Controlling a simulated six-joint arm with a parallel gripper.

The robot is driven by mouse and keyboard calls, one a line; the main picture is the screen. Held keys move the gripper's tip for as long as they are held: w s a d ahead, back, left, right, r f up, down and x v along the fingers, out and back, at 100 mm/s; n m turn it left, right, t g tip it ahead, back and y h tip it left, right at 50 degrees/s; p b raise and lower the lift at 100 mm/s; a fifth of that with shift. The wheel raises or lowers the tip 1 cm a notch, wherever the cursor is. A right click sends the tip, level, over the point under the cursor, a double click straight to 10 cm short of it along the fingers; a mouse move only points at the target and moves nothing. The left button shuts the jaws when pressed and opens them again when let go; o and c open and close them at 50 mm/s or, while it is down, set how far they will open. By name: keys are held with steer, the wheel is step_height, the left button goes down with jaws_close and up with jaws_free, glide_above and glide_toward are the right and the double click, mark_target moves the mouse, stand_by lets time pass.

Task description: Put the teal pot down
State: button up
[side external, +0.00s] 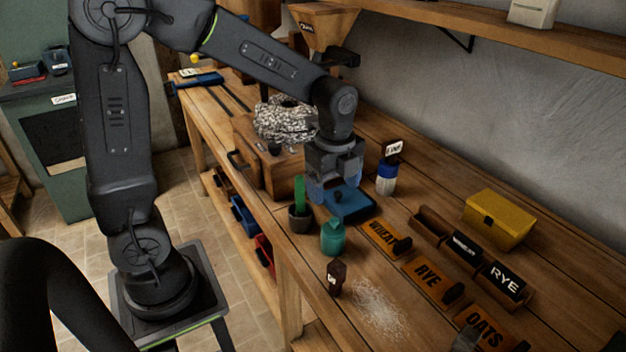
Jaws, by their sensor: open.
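The teal pot (333,239) stands upright on the wooden bench near its front edge. It has a narrower top. My gripper (336,187) is open above and behind the pot, over a blue flat piece with a dark knob (352,206). The pot is apart from the fingers. I see nothing held between the fingers, though the gripper body partly hides the space there.
A dark cup with a green strip (299,221) stands left of the pot. A small dark tag block (336,278) and spilled pale flour (380,307) lie in front. Labelled wooden boards (431,278), a yellow box (498,219) and a blue-white jar (386,181) are rightward.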

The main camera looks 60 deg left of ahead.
steer(key=s+d+r+n+t, duration=0.1)
steer(key=s+r+n+t, duration=0.1)
steer(key=s+r+n, duration=0.2)
steer(key=s+r+n+t, duration=0.3)
steer(key=s+r+n, duration=0.1)
steer(key=s+n, duration=0.6)
steer(key=n, duration=0.3)
steer(key=shift+d+r, duration=0.35)
steer(key=shift+d, duration=0.05)
